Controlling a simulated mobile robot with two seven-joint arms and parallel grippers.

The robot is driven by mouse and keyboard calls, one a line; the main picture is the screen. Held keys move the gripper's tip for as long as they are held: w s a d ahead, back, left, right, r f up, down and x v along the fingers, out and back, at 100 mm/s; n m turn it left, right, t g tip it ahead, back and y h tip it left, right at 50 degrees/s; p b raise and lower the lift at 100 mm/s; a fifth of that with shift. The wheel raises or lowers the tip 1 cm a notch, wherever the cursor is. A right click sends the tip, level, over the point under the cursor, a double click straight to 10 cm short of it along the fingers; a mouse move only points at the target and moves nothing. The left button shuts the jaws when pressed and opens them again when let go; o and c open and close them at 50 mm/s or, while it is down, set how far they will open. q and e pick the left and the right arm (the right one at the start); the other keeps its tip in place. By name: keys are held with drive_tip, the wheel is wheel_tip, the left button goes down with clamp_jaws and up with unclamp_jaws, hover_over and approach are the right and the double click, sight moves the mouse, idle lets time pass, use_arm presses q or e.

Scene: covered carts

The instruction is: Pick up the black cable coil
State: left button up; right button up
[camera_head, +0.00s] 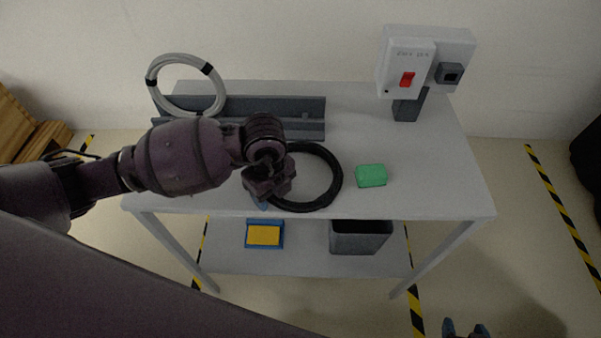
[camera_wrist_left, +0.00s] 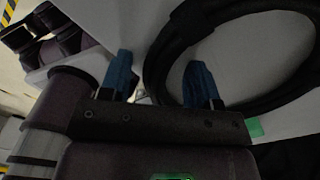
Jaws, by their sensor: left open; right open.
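The black cable coil (camera_head: 336,180) lies flat on the grey table top, near its middle front. My left gripper (camera_head: 262,202) is over the coil's left side and hides part of it. In the left wrist view, the coil (camera_wrist_left: 180,35) fills the upper right. The blue fingers of my left gripper (camera_wrist_left: 161,82) are spread apart, and one side of the coil shows between them. I cannot tell whether they touch it. My right gripper (camera_head: 466,329) is at the bottom edge of the head view, away from the table, open.
A green block (camera_head: 371,176) lies just right of the coil. Behind are a grey trough (camera_head: 290,129), a pale cable coil (camera_head: 152,88) leaning on it, and a switch box (camera_head: 404,62). A dark bin (camera_head: 361,244) and a blue-yellow box (camera_head: 263,236) are on the lower shelf (camera_head: 305,263).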

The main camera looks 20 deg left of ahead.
use_arm(q)
clamp_jaws()
drive_tip(key=shift+r, duration=0.1)
idle(0.3)
